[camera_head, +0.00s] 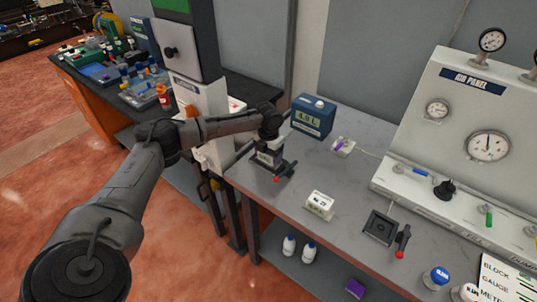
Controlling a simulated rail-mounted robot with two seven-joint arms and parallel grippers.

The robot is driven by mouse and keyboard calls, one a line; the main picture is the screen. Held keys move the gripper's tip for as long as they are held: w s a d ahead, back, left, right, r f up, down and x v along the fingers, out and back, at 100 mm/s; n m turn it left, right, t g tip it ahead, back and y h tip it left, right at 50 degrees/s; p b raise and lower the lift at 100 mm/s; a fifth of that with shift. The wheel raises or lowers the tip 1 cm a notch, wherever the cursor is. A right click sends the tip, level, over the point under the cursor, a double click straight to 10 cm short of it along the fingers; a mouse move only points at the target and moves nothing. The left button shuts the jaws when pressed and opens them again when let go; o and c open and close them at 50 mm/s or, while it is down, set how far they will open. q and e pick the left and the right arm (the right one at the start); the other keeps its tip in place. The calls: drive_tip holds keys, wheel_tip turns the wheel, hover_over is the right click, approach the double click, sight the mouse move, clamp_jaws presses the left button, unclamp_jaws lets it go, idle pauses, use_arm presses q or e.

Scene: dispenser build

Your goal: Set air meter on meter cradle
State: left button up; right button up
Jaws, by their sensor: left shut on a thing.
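My left gripper (268,132) comes in from the left over the grey bench and points down. It is shut on a small dark device with a pale front (267,156), which seems to be the air meter. The device is at a dark fixture with a red-tipped lever (284,172) near the bench's left edge. I cannot tell whether it rests on the fixture or hangs just above it. A similar black square fixture (380,227) with a red-tipped lever stands farther right. I cannot tell which fixture is the meter cradle. My right gripper is not in view.
A white dish with a purple piece (342,147) and a small labelled white block (320,205) are on the bench (290,207). The air panel (460,130) fills the right side. Blue-capped containers (436,278) stand in front.

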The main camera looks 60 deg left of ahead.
use_arm(q)
drive_tip(key=o, duration=1.1)
drive_tip(key=shift+f, duration=0.1)
drive_tip(key=shift+r, duration=0.35)
wheel_tip(320, 180, up, 12)
drive_tip(key=p, duration=1.3)
drive_tip(key=shift+f, duration=0.2)
